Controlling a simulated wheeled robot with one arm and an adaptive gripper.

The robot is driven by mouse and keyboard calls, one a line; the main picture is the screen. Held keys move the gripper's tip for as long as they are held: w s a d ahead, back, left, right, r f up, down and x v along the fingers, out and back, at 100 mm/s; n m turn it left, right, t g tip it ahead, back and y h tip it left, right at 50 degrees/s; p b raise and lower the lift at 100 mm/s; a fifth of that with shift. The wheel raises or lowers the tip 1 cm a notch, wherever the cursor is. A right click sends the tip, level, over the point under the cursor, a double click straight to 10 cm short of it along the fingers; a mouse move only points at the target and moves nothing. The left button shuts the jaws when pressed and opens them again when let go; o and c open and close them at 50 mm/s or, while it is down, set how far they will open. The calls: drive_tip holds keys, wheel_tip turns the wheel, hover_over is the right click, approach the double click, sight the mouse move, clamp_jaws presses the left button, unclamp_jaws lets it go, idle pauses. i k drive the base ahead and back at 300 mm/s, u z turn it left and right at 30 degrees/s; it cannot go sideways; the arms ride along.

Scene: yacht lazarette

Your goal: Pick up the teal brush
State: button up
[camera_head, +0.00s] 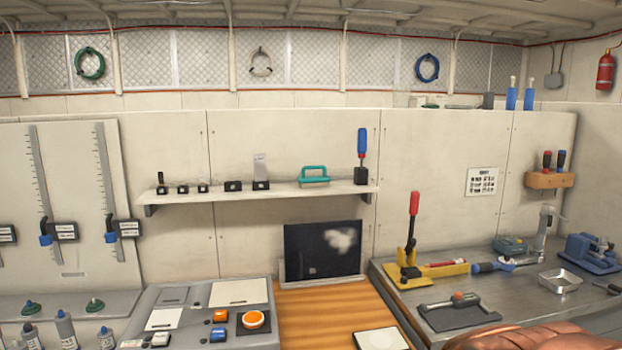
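The teal brush (314,175) lies on the pale wall shelf (215,197), right of the shelf's middle. It has a teal looped handle on top and a pale underside resting on the shelf. Nothing covers it in this view.
Left of the brush, the shelf holds several small black-based items and an upright pale plate (260,166). A blue-handled tool (362,150) stands right of it. Below are a dark screen (322,250), a wooden surface (335,305), a grey console (180,318) and a cluttered metal bench (530,292).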

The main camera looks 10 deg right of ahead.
sight(311, 181)
drive_tip(key=u, duration=0.55)
drive_tip(key=i, duration=1.3)
drive_tip(key=u, duration=0.45)
